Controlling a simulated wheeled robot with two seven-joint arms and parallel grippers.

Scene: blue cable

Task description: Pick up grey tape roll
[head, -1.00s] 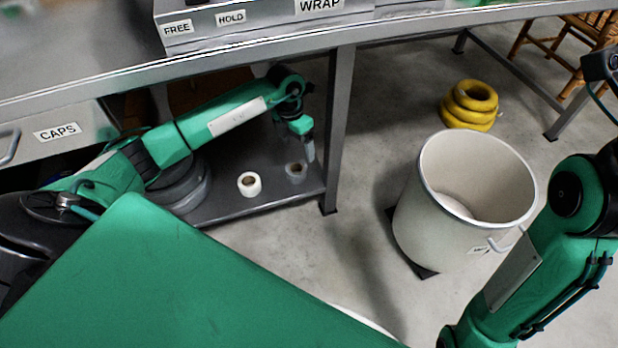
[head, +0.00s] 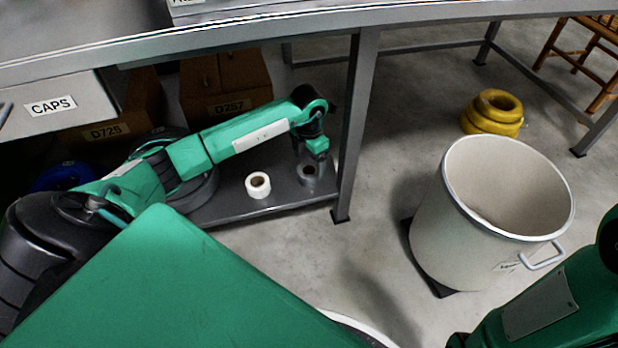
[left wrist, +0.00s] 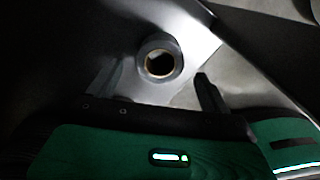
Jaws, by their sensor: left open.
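The grey tape roll (head: 308,180) stands on the low shelf under the bench, right of a white tape roll, partly hidden by my left gripper. In the left wrist view the grey tape roll (left wrist: 174,72) shows its brown core and sits just beyond and between the fingertips. My left gripper (head: 319,166) reaches down close to the grey roll; in the left wrist view its fingers (left wrist: 157,82) are spread apart with nothing between them. My right arm shows at the lower right of the head view, but its gripper is out of frame.
The white tape roll (head: 258,191) stands close by on the shelf (head: 230,208). A bench leg (head: 352,130) rises right of the grey roll. Cardboard boxes (head: 222,85) stand behind my arm. A large white bin (head: 480,235) and yellow rings (head: 492,122) are on the floor.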

